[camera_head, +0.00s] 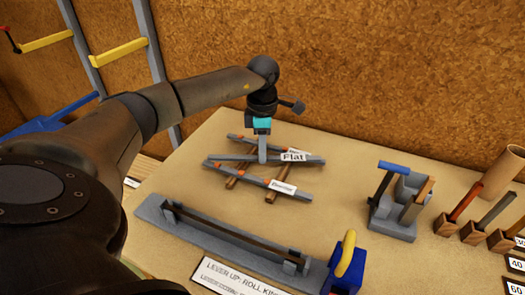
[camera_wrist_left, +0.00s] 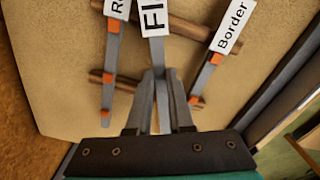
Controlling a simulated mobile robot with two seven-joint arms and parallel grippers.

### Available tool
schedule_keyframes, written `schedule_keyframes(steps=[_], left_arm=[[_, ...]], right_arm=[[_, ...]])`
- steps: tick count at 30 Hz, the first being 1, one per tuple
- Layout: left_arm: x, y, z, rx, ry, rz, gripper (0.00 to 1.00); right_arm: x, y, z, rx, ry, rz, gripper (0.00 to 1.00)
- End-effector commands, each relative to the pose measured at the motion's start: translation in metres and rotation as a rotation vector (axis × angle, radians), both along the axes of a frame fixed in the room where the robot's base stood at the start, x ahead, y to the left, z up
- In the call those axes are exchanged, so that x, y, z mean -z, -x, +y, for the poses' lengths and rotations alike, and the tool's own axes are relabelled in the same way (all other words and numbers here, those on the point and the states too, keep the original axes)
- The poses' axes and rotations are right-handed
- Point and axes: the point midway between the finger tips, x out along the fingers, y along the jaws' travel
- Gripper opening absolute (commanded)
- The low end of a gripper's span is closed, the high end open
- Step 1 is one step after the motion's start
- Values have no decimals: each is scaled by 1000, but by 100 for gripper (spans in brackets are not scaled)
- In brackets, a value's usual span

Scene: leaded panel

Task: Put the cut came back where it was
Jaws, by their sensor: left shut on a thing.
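My left gripper (camera_head: 262,157) is shut on the grey came with the white "Flat" label (camera_head: 293,156). It grips the strip near its middle, left of the label. The left wrist view shows both fingers (camera_wrist_left: 160,92) closed around this came (camera_wrist_left: 157,48). The came lies across or just above two brown wooden bars (camera_head: 274,186); I cannot tell if it touches them. It is angled differently from its neighbours in the head view. The "Border" came (camera_head: 250,175) lies in front, and another labelled came (camera_wrist_left: 112,50) lies behind. Both carry orange marks.
A long grey bench tool (camera_head: 220,240) with a blue block and yellow lever (camera_head: 346,254) stands in front. A grey holder with a blue-handled tool (camera_head: 392,222) and several sticks in wooden blocks (camera_head: 458,210) stand right. A cork wall (camera_head: 350,70) rises behind.

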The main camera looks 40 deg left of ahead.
Motion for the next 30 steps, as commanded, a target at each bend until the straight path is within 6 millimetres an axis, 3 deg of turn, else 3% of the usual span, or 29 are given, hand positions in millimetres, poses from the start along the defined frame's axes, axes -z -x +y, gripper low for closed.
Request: schedule_keyframes(steps=[13,14,21,30], left_arm=[[7,0,0,0,-1,-1,0],[7,0,0,0,0,0,22],[6,0,0,0,0,0,49],[4,0,0,0,0,0,49]], right_arm=[[4,0,0,1,1,0,50],[4,0,0,1,1,-1,50],[4,-1,0,1,1,-1,50],[2,-1,0,2,1,-1,50]])
